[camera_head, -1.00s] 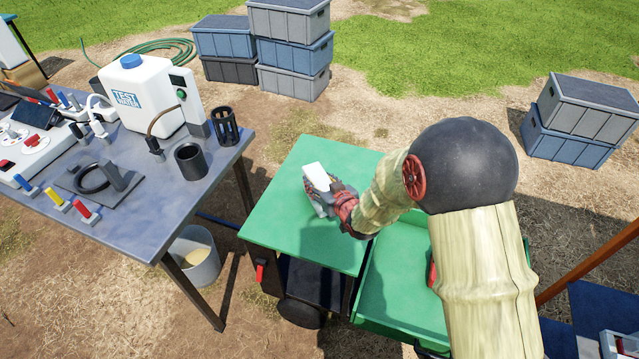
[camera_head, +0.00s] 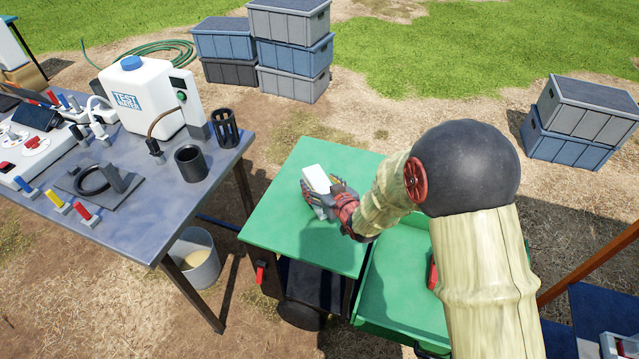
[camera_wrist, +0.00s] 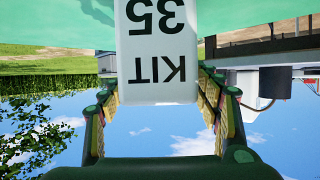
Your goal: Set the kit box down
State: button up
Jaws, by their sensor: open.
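The kit box (camera_head: 317,177) is a small white block on the green top (camera_head: 300,235) of a cart beside the table. In the wrist view the kit box (camera_wrist: 157,60) shows its lettered face, "KIT 35", upside down, and seems to rest on the green surface. My gripper (camera_head: 322,192) is low over the green top, on the near right side of the box. In the wrist view its fingers (camera_wrist: 160,105) are spread on both sides of the box, with a gap visible at each side. The box's far side is hidden.
The grey table (camera_head: 150,205) at left holds a white test container (camera_head: 140,95), a black cup (camera_head: 190,162) and a black cage-like holder (camera_head: 225,128). A bucket (camera_head: 197,262) stands below. A lower green tray (camera_head: 400,290) adjoins the cart top. The green top around the box is largely clear.

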jog(key=p+v, duration=0.3)
jog(key=v, duration=0.9)
jog(key=s+d+r+m+g+h, duration=0.25)
jog(key=s+d+r+h, duration=0.3)
jog(key=d+r, duration=0.65)
jog(key=s+d+r+m+g, duration=0.1)
jog(key=s+r+g, duration=0.1)
jog(key=s, duration=0.9)
jog(key=s+d+r+m+g, duration=0.1)
jog(key=s+r, duration=0.4)
jog(key=s, duration=0.6)
jog(key=shift+s+d+r+g, duration=0.2)
jog(key=shift+s+d+g, duration=0.1)
jog(key=shift+g, duration=0.25)
jog(key=shift+m, duration=0.25)
